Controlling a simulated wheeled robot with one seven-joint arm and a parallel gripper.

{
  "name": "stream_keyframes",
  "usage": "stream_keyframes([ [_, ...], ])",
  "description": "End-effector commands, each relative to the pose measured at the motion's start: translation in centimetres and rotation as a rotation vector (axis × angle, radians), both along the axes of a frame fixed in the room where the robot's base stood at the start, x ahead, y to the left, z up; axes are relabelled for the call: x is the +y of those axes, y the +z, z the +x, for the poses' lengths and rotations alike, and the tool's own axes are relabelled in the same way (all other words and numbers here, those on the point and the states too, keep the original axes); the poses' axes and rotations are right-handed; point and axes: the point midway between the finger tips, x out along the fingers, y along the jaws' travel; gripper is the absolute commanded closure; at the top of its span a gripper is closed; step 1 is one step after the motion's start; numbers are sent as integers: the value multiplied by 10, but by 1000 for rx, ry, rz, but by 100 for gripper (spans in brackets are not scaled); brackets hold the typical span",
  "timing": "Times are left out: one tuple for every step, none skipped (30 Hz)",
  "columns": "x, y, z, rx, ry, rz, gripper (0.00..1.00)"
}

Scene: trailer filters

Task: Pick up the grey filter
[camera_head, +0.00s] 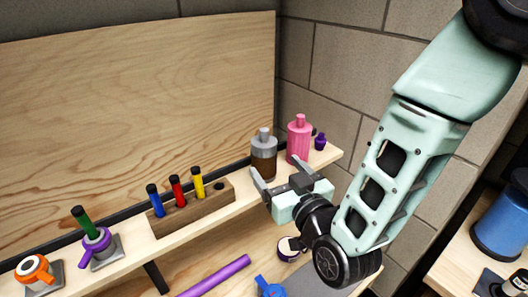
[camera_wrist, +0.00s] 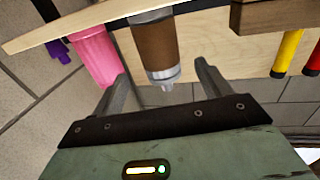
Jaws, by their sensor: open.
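The grey filter (camera_head: 264,158) stands upright on the wooden shelf, with a grey top and nozzle and a dark brown lower body. In the wrist view, which looks upside down, the filter (camera_wrist: 157,50) shows between my two fingers, with its nozzle pointing down. My gripper (camera_head: 277,173) is open and empty, in front of the filter, with one finger toward each side of it. Whether the fingers reach alongside its body cannot be told. I see no contact.
A pink filter (camera_head: 299,142) stands close to the right of the grey one, with a small purple piece (camera_head: 320,142) beyond. A wooden block (camera_head: 205,207) with blue, red and yellow pegs is to the left. The wall (camera_head: 333,62) closes the right end.

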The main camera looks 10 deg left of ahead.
Motion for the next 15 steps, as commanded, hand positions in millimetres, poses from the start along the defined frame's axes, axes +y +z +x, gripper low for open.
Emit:
stream_keyframes([
  [6, 4, 8, 0, -1, 0, 23],
  [8, 4, 12, 1, -1, -1, 23],
  [12, 4, 16, 0, -1, 1, 23],
  [14, 3, 19, 1, -1, 0, 23],
  [16, 2, 22, 1, -1, 0, 23],
  [18, 2, 24, 1, 0, 0, 23],
  [19, 2, 25, 1, 0, 1, 23],
  [20, 1, 27, 1, 0, 1, 23],
  [21, 1, 28, 0, 0, 1, 23],
  [22, 1, 29, 1, 0, 1, 23],
  [23, 2, 30, 1, 0, 1, 23],
  [24, 3, 32, 1, 0, 0, 23],
  [26, 4, 34, 1, 0, 1, 23],
  [28, 5, 37, 1, 0, 1, 23],
  [31, 6, 41, 1, 0, 0, 23],
])
